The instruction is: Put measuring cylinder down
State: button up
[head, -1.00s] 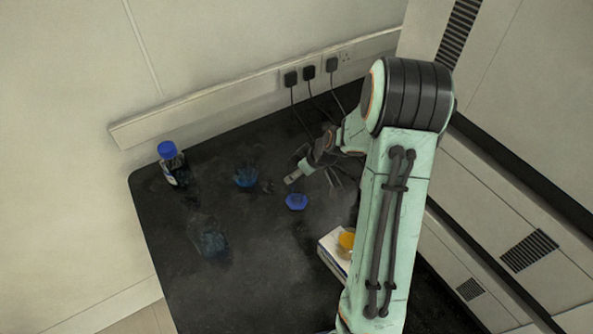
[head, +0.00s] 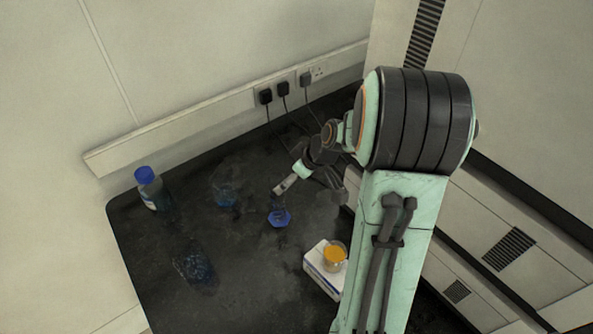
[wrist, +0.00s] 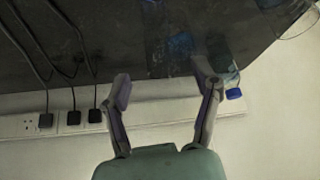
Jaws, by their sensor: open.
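The measuring cylinder stands on the dark table; its blue hexagonal base (head: 279,217) is clear in the head view, and its transparent tube is hard to make out. My gripper (head: 283,186) is low over the table, right by the upper part of the cylinder. In the wrist view my gripper (wrist: 165,80) has its two fingers spread wide. A faint clear, bluish shape shows beyond and between them. I cannot tell whether a finger touches the cylinder.
A blue-capped bottle (head: 150,187) stands at the table's left edge. Bluish glassware (head: 224,195) is left of the cylinder, and a clear vessel (head: 196,270) is nearer the front. A beaker of orange contents (head: 334,257) stands on a white box (head: 317,274). Plugs and cables (head: 266,98) line the wall.

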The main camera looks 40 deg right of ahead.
jog(key=s+a+r+g, duration=0.2)
jog(key=s+a+r, duration=0.2)
jog(key=a, duration=0.2)
jog(key=s+a+r+g, duration=0.1)
jog(key=s+a+r, duration=0.25)
jog(key=a, duration=0.35)
jog(key=s+a+m+g, duration=0.1)
jog(key=s+a, duration=0.2)
jog(key=s, duration=0.4)
jog(key=s+a+m+g+h, duration=0.1)
jog(key=s+a+g, duration=0.1)
jog(key=s, duration=0.5)
jog(key=shift+a, duration=0.65)
